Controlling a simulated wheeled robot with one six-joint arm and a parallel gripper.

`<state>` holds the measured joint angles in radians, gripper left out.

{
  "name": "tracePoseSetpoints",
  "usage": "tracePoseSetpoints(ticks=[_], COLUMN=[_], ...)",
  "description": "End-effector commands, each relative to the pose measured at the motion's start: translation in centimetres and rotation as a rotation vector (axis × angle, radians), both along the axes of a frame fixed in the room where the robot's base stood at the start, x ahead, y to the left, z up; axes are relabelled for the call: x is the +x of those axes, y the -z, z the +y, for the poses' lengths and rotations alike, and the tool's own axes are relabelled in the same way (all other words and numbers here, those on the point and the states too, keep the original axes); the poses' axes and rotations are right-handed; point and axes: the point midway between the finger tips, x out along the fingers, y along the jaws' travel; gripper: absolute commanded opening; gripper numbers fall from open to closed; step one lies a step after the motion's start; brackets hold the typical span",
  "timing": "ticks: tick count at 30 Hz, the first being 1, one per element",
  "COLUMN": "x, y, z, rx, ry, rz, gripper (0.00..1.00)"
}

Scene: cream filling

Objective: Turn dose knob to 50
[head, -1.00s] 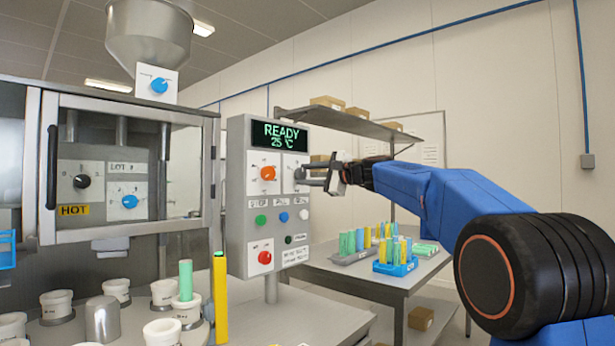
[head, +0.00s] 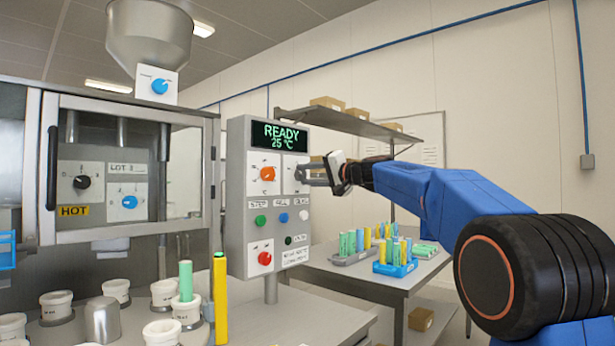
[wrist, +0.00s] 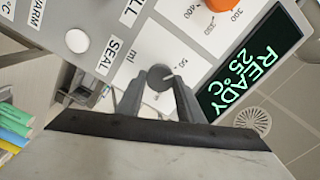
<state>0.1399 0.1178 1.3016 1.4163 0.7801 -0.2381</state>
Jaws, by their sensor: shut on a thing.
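The dose knob (wrist: 159,76) is a small grey knob on a white plate marked "ml" and "50". Its white pointer line points right in the wrist view, towards the side of the "50" mark; the exact reading is hard to tell. My gripper (wrist: 160,88) is shut on the knob, one finger on each side. In the head view my gripper (head: 304,174) reaches the right side of the control panel (head: 236,190) and hides the knob there. The panel's display (head: 279,136) reads READY 25 °C.
An orange temperature knob (head: 267,174) sits left of the dose knob. Green (head: 260,220), blue (head: 283,217) and white (head: 303,215) buttons are below, with a red knob (head: 265,258) lower. A table (head: 345,272) with coloured tubes stands behind.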

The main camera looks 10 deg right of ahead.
Motion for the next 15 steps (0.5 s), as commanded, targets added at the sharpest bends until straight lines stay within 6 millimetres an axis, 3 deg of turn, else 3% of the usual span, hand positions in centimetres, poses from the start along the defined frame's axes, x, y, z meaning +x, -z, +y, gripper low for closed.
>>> tracePoseSetpoints(ticks=[15], x=[0.07], y=[0.19], z=[-0.01], rx=[-0.071], ry=[-0.001], rz=[-0.048], gripper=[0.12])
